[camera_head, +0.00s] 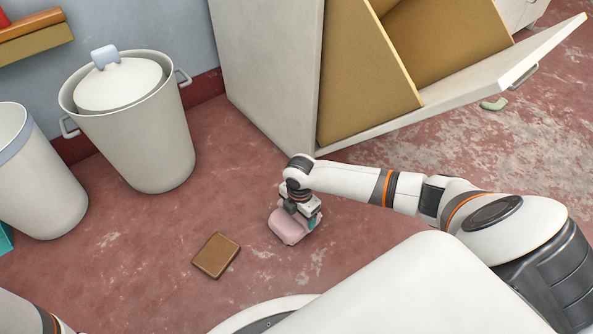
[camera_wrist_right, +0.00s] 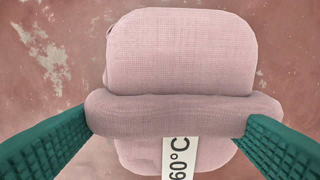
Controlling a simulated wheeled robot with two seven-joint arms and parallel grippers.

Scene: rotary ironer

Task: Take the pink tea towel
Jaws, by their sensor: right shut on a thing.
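The pink tea towel (camera_head: 288,227) is a folded, rounded bundle on the red floor, in front of the cabinet. In the right wrist view the towel (camera_wrist_right: 180,55) fills the middle, with a white label reading 60°C on its near part. My right gripper (camera_head: 301,205) reaches down onto the towel from above. Its green fingers (camera_wrist_right: 185,140) stand at both sides of a raised fold and are shut on it. I cannot tell whether the towel is clear of the floor. My left gripper is out of view; only a bit of my left arm shows at the lower left.
A brown flat block (camera_head: 216,255) lies on the floor left of the towel. A lidded white bin (camera_head: 140,130) and another pale bin (camera_head: 40,185) stand at the left. The cabinet (camera_head: 265,65) has a tilted-open front (camera_head: 460,95). A small green piece (camera_head: 493,104) lies at the right.

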